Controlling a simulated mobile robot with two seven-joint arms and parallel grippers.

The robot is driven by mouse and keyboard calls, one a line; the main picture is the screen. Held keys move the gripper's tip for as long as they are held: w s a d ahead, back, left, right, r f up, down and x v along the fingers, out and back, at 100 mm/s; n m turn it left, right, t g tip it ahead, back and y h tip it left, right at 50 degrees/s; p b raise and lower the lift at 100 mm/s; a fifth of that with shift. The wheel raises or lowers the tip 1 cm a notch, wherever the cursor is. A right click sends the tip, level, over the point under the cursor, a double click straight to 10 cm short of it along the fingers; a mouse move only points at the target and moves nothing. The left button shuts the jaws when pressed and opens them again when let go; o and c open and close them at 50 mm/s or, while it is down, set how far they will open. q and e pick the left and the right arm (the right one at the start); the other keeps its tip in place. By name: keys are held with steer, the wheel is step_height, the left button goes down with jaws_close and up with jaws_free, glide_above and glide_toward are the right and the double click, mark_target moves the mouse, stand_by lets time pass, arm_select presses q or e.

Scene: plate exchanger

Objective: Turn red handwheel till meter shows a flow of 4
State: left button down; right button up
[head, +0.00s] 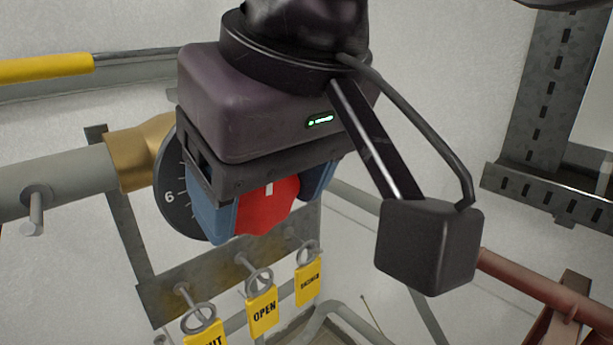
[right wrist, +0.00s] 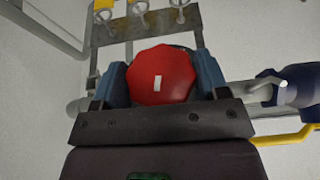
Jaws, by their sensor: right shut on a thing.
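The red handwheel (head: 267,207) sits in front of a dark round dial (head: 170,195) on the pipe. The dial's white "6" shows at its left; most of its face is hidden behind my gripper, so I cannot read the flow. My right gripper (head: 262,208) is shut on the handwheel, with one blue finger on each side. In the right wrist view the handwheel (right wrist: 161,76) lies between the two blue fingers, with its white mark close to upright. My left gripper is not in view.
Yellow tags hang from hooks on a metal bracket (head: 225,268) below the handwheel; one reads "OPEN" (head: 263,312). A grey pipe (head: 70,178) with a brass collar (head: 135,158) runs in from the left. A yellow lever (head: 45,68) is at upper left, and a reddish pipe (head: 530,282) is at lower right.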

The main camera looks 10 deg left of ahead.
steer(key=shift+s+r+p, duration=0.1)
steer(key=shift+r+p, duration=0.05)
steer(key=shift+p, duration=0.55)
steer(key=t+h+p, duration=0.1)
steer(key=t+p, duration=0.1)
steer(key=p, duration=0.2)
steer(key=shift+n+t+h, duration=0.3)
steer(key=shift+n+h, duration=0.1)
steer(key=shift+a+t+h+p, duration=0.1)
steer(key=shift+t+h+p, duration=0.2)
steer(key=shift+t+h, duration=0.15)
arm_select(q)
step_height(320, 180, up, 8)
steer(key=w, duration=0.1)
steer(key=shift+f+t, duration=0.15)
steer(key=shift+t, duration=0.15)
arm_select(e)
steer(key=shift+n+t+h, duration=0.3)
steer(key=shift+t+h, duration=0.15)
steer(key=shift+t, duration=0.4)
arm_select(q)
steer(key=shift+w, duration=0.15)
arm_select(e)
steer(key=o, duration=0.9)
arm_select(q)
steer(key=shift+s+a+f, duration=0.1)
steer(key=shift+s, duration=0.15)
